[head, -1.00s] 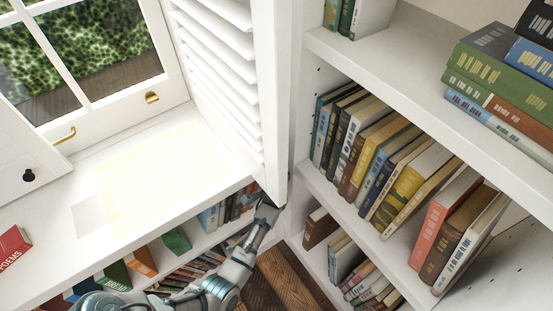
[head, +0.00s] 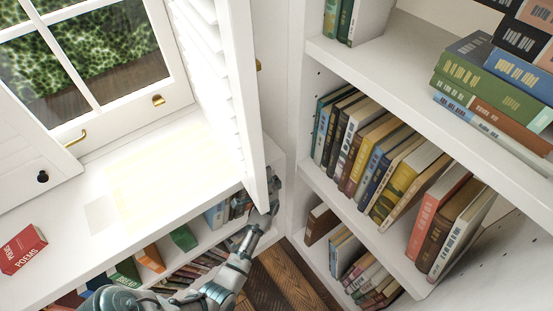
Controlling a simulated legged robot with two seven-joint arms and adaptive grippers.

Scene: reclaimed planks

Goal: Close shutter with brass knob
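The white louvred shutter (head: 243,90) at the right of the window stands partly open, swung out over the sill. A small brass knob (head: 258,65) shows just past its outer edge, mostly hidden. My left gripper (head: 268,199) is at the shutter's lower outer corner, seemingly touching it. Its fingers are small and partly hidden, so I cannot tell how far apart they are. The other shutter (head: 22,150), at the left, carries a black knob (head: 42,177). My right gripper is not in view.
The window (head: 160,101) is behind a white sill (head: 150,195) with a red book (head: 22,249) at its left. The sill is otherwise clear. Low bookshelves run under it. A tall white bookcase (head: 310,168) full of books stands close at the right.

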